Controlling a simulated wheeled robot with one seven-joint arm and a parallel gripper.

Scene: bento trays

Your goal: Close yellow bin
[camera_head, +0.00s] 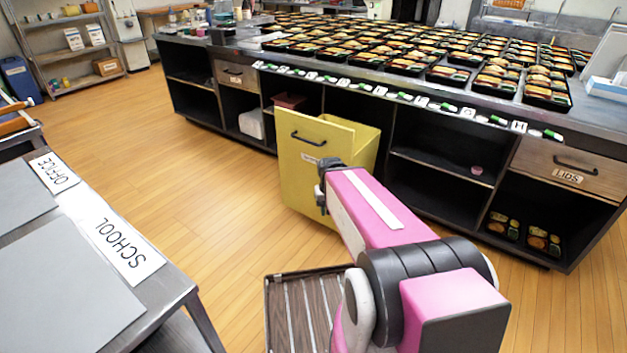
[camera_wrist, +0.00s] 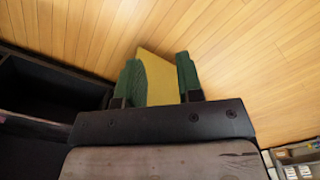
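The yellow bin (camera_head: 297,167) is a pull-out bin in the long counter. It stands pulled out into the aisle, with its top open and a dark handle on its front panel. My gripper (camera_head: 322,190) is at the right edge of the front panel, low and close to it. In the wrist view my gripper (camera_wrist: 160,68) has its two green fingers apart, and part of the yellow bin (camera_wrist: 157,75) shows between and beyond them. I cannot tell whether the fingers touch the bin. My arm hides the bin's lower right part.
The long counter (camera_head: 440,95) carries many filled bento trays. A wooden drawer marked LIDS (camera_head: 570,168) is at its right. A table with OFFICE and SCHOOL signs (camera_head: 117,236) stands at the left.

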